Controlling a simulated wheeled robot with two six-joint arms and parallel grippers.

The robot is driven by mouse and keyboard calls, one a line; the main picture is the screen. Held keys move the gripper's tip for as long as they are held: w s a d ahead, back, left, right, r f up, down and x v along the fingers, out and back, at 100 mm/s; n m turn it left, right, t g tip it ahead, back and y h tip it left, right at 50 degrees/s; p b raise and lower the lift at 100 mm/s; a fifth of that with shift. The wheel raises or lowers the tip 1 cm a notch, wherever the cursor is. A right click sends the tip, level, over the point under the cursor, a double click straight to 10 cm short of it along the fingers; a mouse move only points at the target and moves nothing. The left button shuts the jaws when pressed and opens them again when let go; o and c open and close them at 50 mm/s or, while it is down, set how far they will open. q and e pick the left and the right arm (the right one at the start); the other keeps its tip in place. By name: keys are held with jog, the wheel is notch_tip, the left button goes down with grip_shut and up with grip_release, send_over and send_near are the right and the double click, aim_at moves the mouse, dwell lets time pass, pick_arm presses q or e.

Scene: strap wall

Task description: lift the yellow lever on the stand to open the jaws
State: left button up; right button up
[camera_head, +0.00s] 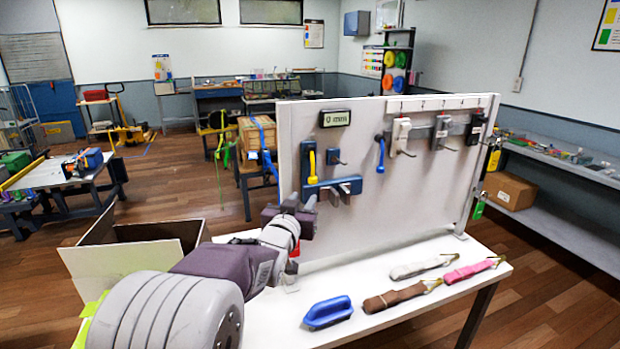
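The yellow lever (312,167) hangs upright on a blue stand (305,160) fixed to the left part of the white panel. Below it is a blue block with grey metal jaws (340,191); whether they are parted is too small to tell. My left gripper (300,203) is just below and left of the lever, in front of the panel. Its two fingertips look apart, with nothing seen between them. It does not appear to touch the lever. My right gripper is not in view.
A blue handle (328,312) and brown (400,296), white (422,267) and pink (470,270) straps lie on the white table (300,335). More tools hang on the panel (420,200) to the right. An open box (135,245) stands at left behind my arm.

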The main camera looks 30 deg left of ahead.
aim_at(312, 174)
pick_arm(q)
jog(key=shift+t, duration=0.5)
jog(key=w+a, duration=0.1)
jog(key=w, duration=0.1)
jog(key=w+r+p, duration=0.1)
jog(key=w, duration=0.2)
jog(key=w+a+r+p, duration=0.1)
jog(key=w, duration=0.2)
jog(key=shift+w+a+r, duration=0.1)
jog(key=shift+a+r, duration=0.15)
jog(key=shift+a, duration=0.05)
jog(key=shift+w+f, duration=0.1)
jog(key=shift+w, duration=0.35)
grip_shut()
